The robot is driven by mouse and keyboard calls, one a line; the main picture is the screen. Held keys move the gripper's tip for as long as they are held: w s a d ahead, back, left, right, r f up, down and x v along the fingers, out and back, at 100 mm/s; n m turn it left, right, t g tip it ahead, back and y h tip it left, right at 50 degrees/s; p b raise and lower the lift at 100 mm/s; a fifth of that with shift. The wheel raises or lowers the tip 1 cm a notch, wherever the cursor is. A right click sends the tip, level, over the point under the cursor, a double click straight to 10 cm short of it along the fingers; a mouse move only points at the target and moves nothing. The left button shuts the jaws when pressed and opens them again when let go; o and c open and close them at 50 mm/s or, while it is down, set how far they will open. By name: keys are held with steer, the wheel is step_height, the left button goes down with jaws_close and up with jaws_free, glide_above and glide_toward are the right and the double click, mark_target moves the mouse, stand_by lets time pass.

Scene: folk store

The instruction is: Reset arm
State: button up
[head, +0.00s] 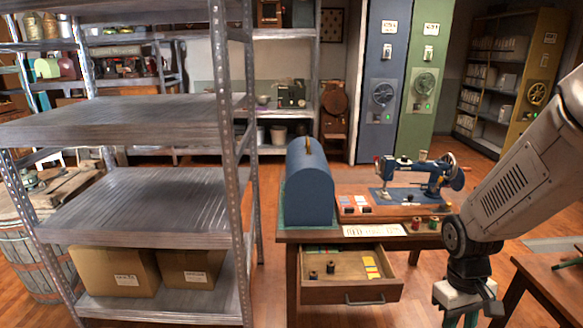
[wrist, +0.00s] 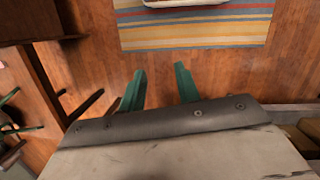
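My arm reaches in from the right edge in the head view, with my gripper (head: 462,318) hanging down at the bottom, to the right of the sewing table's open drawer. In the wrist view my gripper (wrist: 160,88) shows two green fingers spread apart with nothing between them. Wooden floor and a striped rug (wrist: 195,32) lie below and beyond the fingers. The fingertips are cut off at the bottom of the head view.
A sewing table (head: 290,236) bears a blue domed cover (head: 308,185) and a blue sewing machine (head: 410,175). Its drawer (head: 350,290) is pulled out. A metal shelf (head: 140,200) stands left. Another wooden table (head: 555,285) is at the lower right.

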steer(key=s+a+r+m+t, duration=0.1)
steer(key=s+a+r, duration=0.2)
steer(key=s+r, duration=0.3)
steer(key=s+a+r+t, duration=0.2)
steer(key=s+a+r, duration=0.2)
steer(key=r, duration=1)
steer(key=shift+s+a+r+m+t+y, duration=0.3)
steer(key=shift+s+m+y, duration=0.1)
steer(key=shift+s, duration=0.85)
steer(key=shift+a, duration=0.1)
